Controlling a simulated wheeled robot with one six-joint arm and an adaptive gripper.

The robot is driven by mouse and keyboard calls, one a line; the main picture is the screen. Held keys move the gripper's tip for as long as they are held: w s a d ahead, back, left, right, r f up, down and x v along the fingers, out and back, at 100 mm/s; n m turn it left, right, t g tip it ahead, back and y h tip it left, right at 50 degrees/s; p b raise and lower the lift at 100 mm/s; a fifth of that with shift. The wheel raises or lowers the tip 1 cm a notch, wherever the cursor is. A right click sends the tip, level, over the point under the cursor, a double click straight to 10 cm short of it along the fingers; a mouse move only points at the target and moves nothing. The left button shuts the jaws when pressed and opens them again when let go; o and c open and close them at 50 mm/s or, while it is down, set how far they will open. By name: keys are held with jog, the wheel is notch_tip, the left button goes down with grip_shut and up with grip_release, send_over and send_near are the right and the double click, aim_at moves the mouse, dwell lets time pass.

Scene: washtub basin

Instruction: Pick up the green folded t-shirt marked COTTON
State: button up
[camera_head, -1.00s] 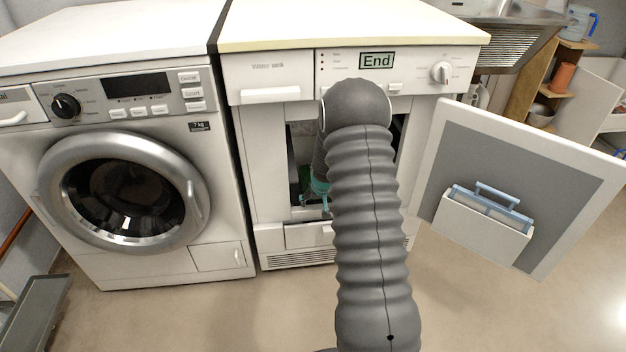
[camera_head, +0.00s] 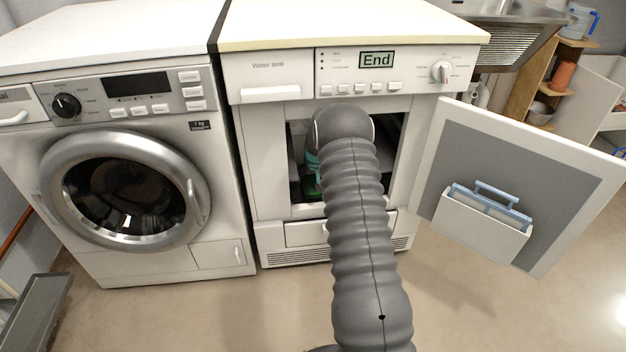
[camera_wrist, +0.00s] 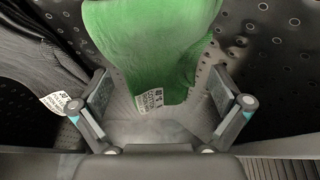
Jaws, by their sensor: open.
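The green t-shirt (camera_wrist: 150,45) lies in the machine's drum in the wrist view, ahead of my gripper. A small white label (camera_wrist: 150,101) with print sits near its lower edge; I cannot read the print surely. My gripper (camera_wrist: 157,92) is open, with one finger on each side of the shirt's near end, and holds nothing. My arm hides most of the opening there, and the fingertips are not clear.
A dark garment with a white label (camera_wrist: 55,102) lies at the left in the drum. The perforated drum wall (camera_wrist: 265,50) is close on the right. The open door (camera_head: 525,185) stands to the right, and a washing machine (camera_head: 125,190) stands at the left.

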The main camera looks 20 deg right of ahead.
jog(key=shift+w+d+f, duration=0.15)
jog(key=shift+w+f, duration=0.3)
jog(key=shift+f, duration=0.1)
jog(key=c, duration=1)
